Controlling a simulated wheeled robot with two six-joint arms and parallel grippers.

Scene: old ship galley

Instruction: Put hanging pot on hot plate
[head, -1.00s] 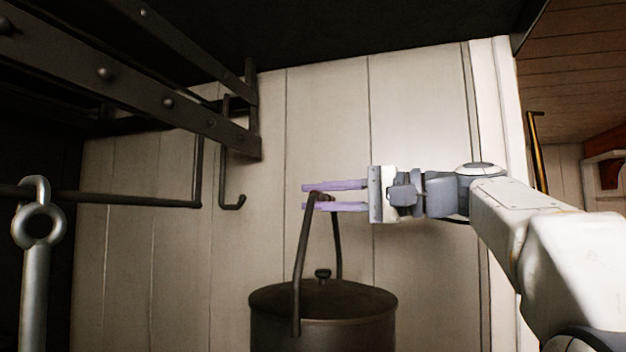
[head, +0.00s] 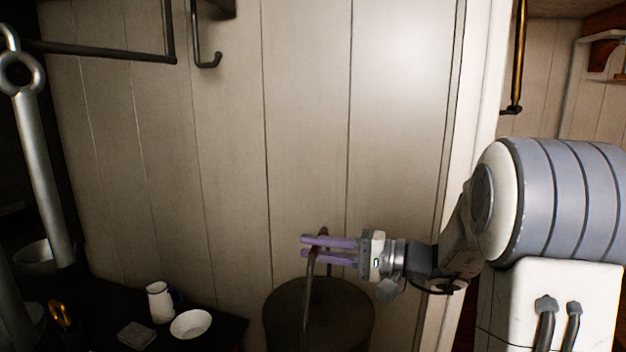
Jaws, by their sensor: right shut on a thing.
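The dark lidded pot (head: 340,310) hangs by its bail handle (head: 309,290) in the head view, low and right of centre. My right gripper (head: 330,250) comes in from the right. Its two purple fingers are shut on the top of the handle, and the pot hangs below them, in front of the panelled wall. The pot's lower part is cut off by the picture's bottom edge. My left gripper is not in view, and I cannot make out a hot plate.
A dark surface at lower left holds a white jug (head: 160,302), a white bowl (head: 190,324) and a small flat block (head: 137,335). An empty wall hook (head: 208,60) and a dark rail (head: 100,50) are above. A metal rod with a ring (head: 40,160) stands at left.

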